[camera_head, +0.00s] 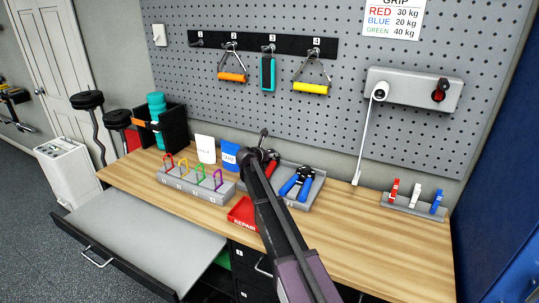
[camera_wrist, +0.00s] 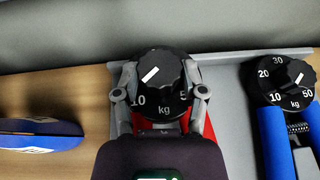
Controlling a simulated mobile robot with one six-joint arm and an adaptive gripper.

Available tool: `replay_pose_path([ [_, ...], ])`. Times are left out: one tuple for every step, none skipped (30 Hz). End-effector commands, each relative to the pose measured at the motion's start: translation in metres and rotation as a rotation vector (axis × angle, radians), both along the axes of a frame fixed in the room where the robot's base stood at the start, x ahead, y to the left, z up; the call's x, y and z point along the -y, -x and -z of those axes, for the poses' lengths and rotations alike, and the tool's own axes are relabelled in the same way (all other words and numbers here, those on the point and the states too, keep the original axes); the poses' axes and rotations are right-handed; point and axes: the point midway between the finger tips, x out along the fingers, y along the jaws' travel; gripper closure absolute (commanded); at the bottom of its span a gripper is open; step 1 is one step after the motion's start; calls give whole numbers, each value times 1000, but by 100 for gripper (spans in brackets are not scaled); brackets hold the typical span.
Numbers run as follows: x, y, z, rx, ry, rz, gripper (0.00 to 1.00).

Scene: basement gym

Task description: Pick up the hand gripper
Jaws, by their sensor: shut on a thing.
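A red hand gripper with a black kg dial (camera_wrist: 160,80) lies in the grey tray (camera_wrist: 232,110). Its red handles (camera_wrist: 208,125) show beside my fingers; the rest is hidden under my gripper. My gripper (camera_wrist: 159,95) is shut on the dial, one finger on each side. A blue hand gripper (camera_head: 297,184) with a similar dial (camera_wrist: 285,80) lies to the right in the tray.
A blue packet (camera_head: 230,155) and a white one (camera_head: 205,149) stand left of the tray. A rack of coloured clips (camera_head: 190,184) is further left. A red REPAIR tray (camera_head: 243,213) is in front. The workbench (camera_head: 385,245) is clear at front right.

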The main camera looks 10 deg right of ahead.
Motion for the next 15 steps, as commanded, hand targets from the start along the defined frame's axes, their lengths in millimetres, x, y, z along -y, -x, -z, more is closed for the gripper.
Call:
replay_pose_path([
  [-1, 16, -3, 0, 0, -1, 100],
  [-2, 24, -3, 0, 0, -1, 100],
  [-3, 33, -4, 0, 0, -1, 100],
  [-4, 41, -4, 0, 0, -1, 100],
  [-4, 48, -5, 0, 1, -1, 100],
  [-5, 57, -6, 0, 1, -1, 100],
  [-6, 64, -7, 0, 1, -1, 100],
  [-7, 71, -7, 0, 1, -1, 100],
  [-8, 81, -8, 0, 1, -1, 100],
  [-9, 87, -9, 0, 1, -1, 100],
  [-10, 94, -9, 0, 2, -2, 100],
  [-11, 102, -10, 0, 2, -2, 100],
  [-12, 108, -11, 0, 2, -2, 100],
  [-13, 114, -11, 0, 2, -2, 100],
  [-13, 121, -12, 0, 1, -1, 100],
])
